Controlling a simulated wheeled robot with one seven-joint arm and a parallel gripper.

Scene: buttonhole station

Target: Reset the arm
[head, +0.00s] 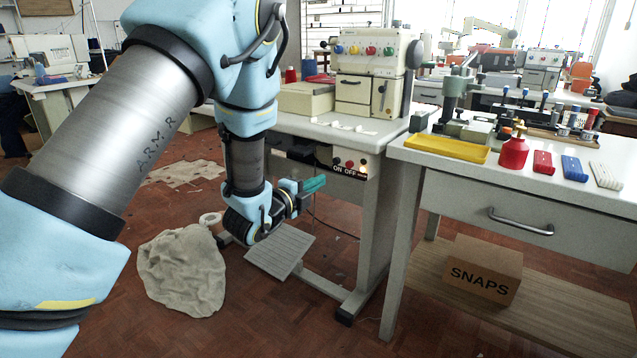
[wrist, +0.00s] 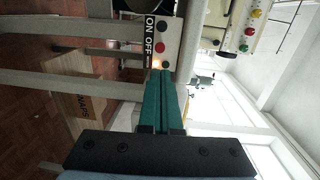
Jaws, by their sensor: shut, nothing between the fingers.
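My gripper (head: 314,185) has green fingers and hangs at the end of my arm, left of the ON/OFF switch box (head: 349,163) under the sewing machine table. Its fingers point right, toward the box. In the wrist view the green fingers (wrist: 165,103) lie together, shut and empty. The switch box (wrist: 157,38) shows there sideways, just beyond the fingertips, with red and dark buttons and a small glowing lamp. I cannot tell whether the fingertips touch it.
The buttonhole machine (head: 366,75) stands on its table above. A grey pedal (head: 280,250) and a crumpled cloth (head: 183,270) are on the floor below.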

